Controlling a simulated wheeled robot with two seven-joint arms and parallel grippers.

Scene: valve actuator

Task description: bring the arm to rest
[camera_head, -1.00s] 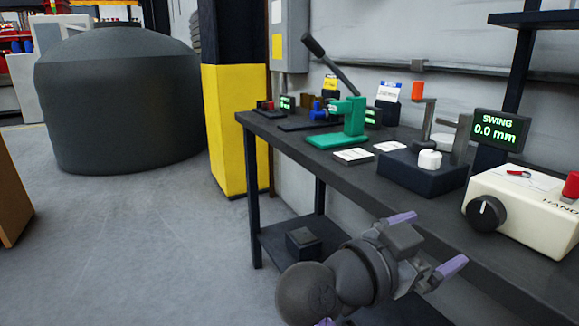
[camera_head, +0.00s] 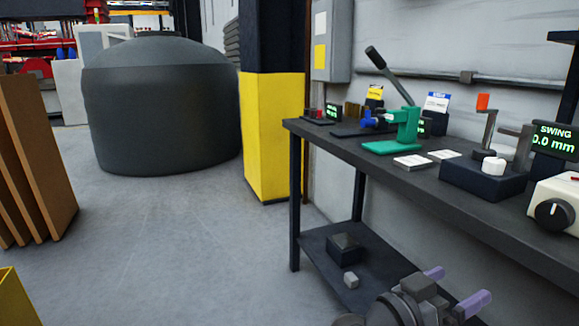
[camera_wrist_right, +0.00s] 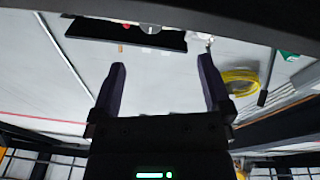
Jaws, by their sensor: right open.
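My right gripper (camera_head: 455,290) is at the bottom right of the head view, in front of the workbench and lower than its top. Its two purple fingers are spread apart with nothing between them. In the right wrist view the same gripper (camera_wrist_right: 161,85) shows two separated fingers, empty, with a pale surface beyond. My left gripper is not in the head view. The dark workbench (camera_head: 400,187) carries a green lever press (camera_head: 406,128) and a dark block with a white knob and an orange-tipped handle (camera_head: 482,180).
A white box with a black dial (camera_head: 554,213) and a SWING display (camera_head: 554,140) stand at the bench's right end. A lower shelf (camera_head: 318,245) holds a small dark box. A large grey tank (camera_head: 160,110), a yellow-black column (camera_head: 270,140) and brown panels (camera_head: 35,165) surround open floor (camera_head: 180,240).

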